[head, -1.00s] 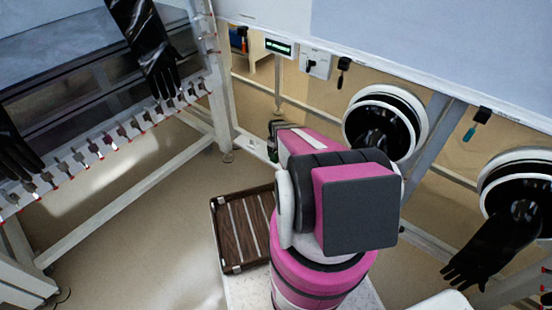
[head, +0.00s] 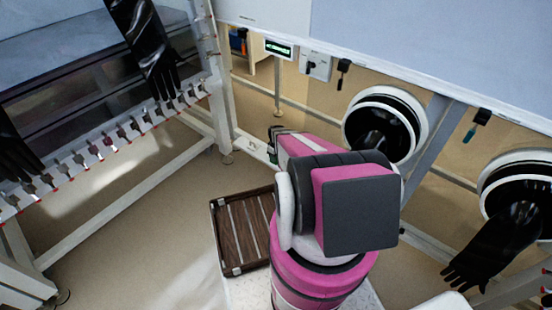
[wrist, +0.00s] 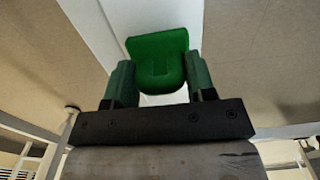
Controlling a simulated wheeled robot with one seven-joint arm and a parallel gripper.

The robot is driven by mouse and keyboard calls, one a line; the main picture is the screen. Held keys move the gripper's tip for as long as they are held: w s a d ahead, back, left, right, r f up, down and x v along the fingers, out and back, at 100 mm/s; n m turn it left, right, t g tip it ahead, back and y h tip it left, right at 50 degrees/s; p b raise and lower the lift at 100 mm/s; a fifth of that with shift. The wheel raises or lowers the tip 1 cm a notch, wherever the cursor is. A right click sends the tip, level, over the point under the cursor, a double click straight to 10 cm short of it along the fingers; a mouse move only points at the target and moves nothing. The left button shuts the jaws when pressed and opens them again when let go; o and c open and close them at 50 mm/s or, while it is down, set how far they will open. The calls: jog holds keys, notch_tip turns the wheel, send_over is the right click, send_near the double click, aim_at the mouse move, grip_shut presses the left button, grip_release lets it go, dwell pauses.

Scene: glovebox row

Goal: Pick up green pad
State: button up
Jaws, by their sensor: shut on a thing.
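The green pad (wrist: 158,60) shows in the wrist view, a bright green piece with a rounded lower edge. It sits between the two dark green fingers of my gripper (wrist: 160,82), which are shut on it. In the head view my arm hides most of the gripper and the pad cannot be made out. Only a small dark part of the gripper's end shows at the far left side of my arm, near the white lower frame rail.
A brown slatted tray (head: 236,235) lies left of my arm. Black gloves hang from the left glovebox and from the round white port (head: 518,185) at right. Another port (head: 385,122) is just behind my arm. Open floor (head: 150,240) lies to the left.

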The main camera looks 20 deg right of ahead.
jog(key=shift+r, duration=0.65)
notch_tip(320, 180, up, 3)
jog(key=shift+s, duration=0.1)
jog(key=w+a+r, duration=0.2)
jog(key=a+r, duration=0.5)
jog(key=a, duration=0.5)
notch_tip(320, 180, up, 26)
jog(key=s+m, duration=0.1)
jog(key=m, duration=0.2)
jog(key=s+r+m, duration=0.2)
jog(key=s+r, duration=0.2)
jog(key=r, duration=0.7)
jog(key=s+a+r+m, duration=0.1)
jog(key=s+r, duration=0.4)
jog(key=r, duration=0.6)
jog(key=shift+s+a+m, duration=0.2)
jog(key=shift+a+m, duration=0.05)
jog(key=shift+m, duration=0.15)
